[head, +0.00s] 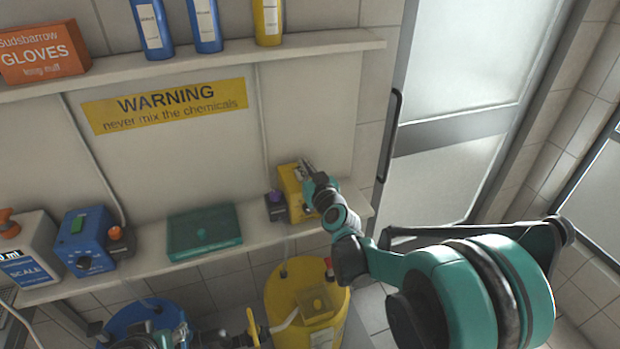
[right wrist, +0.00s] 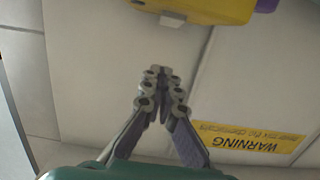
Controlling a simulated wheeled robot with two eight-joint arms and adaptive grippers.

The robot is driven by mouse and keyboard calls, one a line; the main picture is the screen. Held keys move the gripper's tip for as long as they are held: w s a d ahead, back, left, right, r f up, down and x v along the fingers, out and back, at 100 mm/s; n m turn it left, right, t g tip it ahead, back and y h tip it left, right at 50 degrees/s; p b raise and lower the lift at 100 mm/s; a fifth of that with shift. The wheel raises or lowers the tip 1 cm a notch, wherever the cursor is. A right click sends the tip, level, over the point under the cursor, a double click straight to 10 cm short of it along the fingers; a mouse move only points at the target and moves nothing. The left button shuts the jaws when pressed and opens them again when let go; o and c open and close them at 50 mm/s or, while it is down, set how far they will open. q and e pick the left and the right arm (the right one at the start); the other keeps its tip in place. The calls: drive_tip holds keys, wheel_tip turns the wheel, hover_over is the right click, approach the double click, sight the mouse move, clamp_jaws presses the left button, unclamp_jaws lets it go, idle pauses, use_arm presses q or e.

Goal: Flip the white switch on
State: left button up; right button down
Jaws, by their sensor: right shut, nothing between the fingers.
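A yellow box (head: 291,192) stands at the right end of the lower shelf, and its yellow edge shows at the top of the right wrist view (right wrist: 205,8). A small pale piece (right wrist: 173,18) projects from it there, possibly the white switch. My right gripper (head: 305,167) is at the box's upper right in the head view. In the wrist view its fingertips (right wrist: 160,71) are together and empty, just short of the pale piece. In the head view the gripper covers part of the box, and no white switch is clear.
The upper shelf (head: 200,63) overhangs behind. A yellow drum (head: 280,318) is below. A door handle (head: 389,135) is to the right.

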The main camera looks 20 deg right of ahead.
sight(302, 177)
use_arm(q)
drive_tip(key=shift+f, duration=0.25)
use_arm(e)
drive_tip(key=shift+w+f, duration=0.2)
drive_tip(key=shift+w, duration=0.85)
use_arm(q)
drive_tip(key=shift+f+b, duration=0.55)
drive_tip(key=shift+b, duration=0.15)
use_arm(e)
drive_tip(key=shift+w+f, duration=0.2)
drive_tip(key=shift+f, duration=0.4)
drive_tip(key=shift+w+f, duration=0.15)
drive_tip(key=shift+f, duration=0.45)
use_arm(q)
drive_tip(key=shift+f, duration=0.2)
use_arm(e)
drive_tip(key=shift+w+f, duration=0.1)
drive_tip(key=shift+f, duration=0.65)
